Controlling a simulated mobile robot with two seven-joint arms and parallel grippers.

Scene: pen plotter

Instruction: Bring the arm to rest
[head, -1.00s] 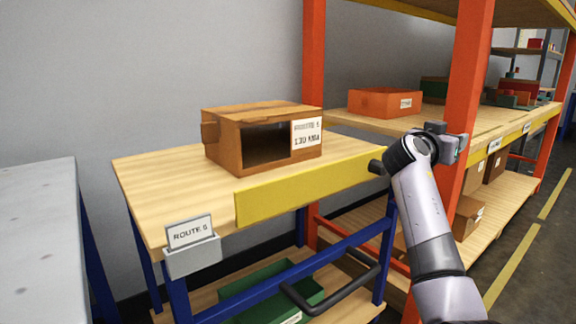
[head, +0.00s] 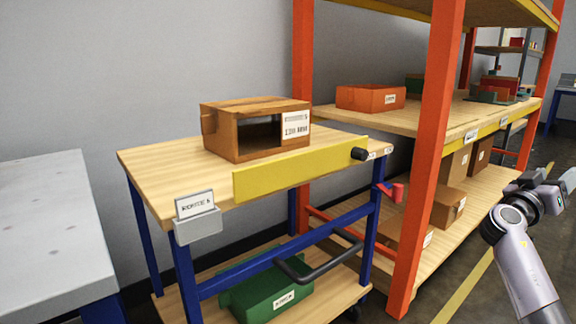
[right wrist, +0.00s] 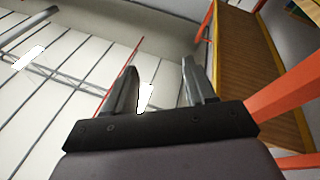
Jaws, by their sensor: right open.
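My right arm comes in at the lower right of the head view, with its gripper (head: 545,184) out over the floor aisle, right of the orange shelf post and clear of the cart. In the right wrist view the gripper's two fingers (right wrist: 160,88) stand apart with nothing between them. Beyond them are the ceiling and the underside of a shelf. My left gripper is not in view.
A cart (head: 140,165) with a yellow front panel (head: 290,170) carries a brown open box (head: 225,135). A green bin (head: 265,290) is on its lower shelf. An orange rack post (head: 432,170) stands between cart and gripper. A grey table (head: 50,230) is at left.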

